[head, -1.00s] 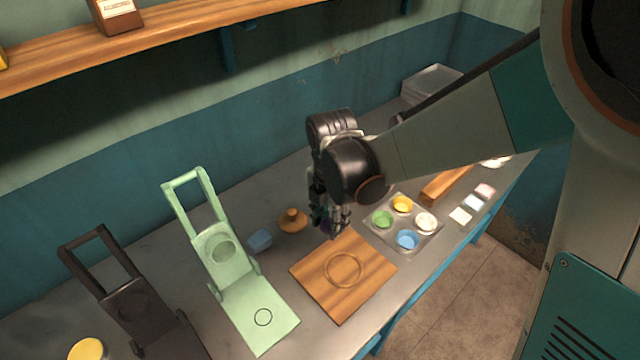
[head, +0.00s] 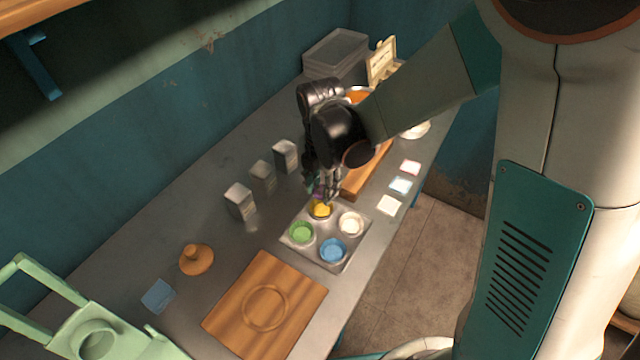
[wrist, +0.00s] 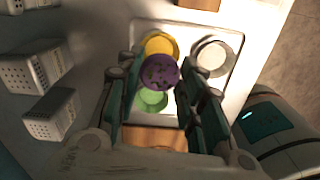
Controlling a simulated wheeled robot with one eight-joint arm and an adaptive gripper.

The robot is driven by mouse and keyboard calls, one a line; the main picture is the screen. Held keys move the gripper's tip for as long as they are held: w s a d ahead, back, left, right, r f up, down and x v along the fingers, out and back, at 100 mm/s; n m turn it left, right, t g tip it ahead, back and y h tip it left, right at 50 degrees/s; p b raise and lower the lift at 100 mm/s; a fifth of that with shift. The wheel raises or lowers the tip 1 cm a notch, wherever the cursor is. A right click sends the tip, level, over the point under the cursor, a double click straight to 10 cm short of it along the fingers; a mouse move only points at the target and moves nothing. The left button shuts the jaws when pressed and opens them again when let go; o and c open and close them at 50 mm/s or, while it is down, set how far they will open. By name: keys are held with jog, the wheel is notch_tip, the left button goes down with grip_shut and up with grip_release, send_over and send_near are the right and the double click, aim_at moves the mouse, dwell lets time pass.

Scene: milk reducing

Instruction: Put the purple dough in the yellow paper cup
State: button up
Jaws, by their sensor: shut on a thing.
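The purple dough (wrist: 160,73) is a speckled ball between the fingers of my gripper (wrist: 157,84) in the wrist view. In the head view, my gripper (head: 322,192) is at the tray's far edge, with a bit of purple dough (head: 317,194) showing at its fingertips. The yellow paper cup (head: 320,210) sits in the tray's far compartment, just below the fingertips in the picture. In the wrist view, the dough partly covers the yellow cup (wrist: 161,43). I cannot tell the exact height gap between them.
The metal tray (head: 346,259) also holds a green cup (head: 302,232), a white cup (head: 351,223) and a blue cup (head: 333,250). A wooden block (head: 366,172) lies close to my gripper's right. Grey boxes (head: 240,202) stand to its left. A wooden board (head: 225,322) lies in front.

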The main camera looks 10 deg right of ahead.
aim_at(321, 209)
jog(key=shift+f+b, duration=1.8)
jog(key=shift+f, duration=0.8)
jog(key=o, duration=0.9)
jog(key=shift+o, duration=0.2)
jog(key=shift+a+r, duration=0.1)
jog(key=shift+r, duration=3.7)
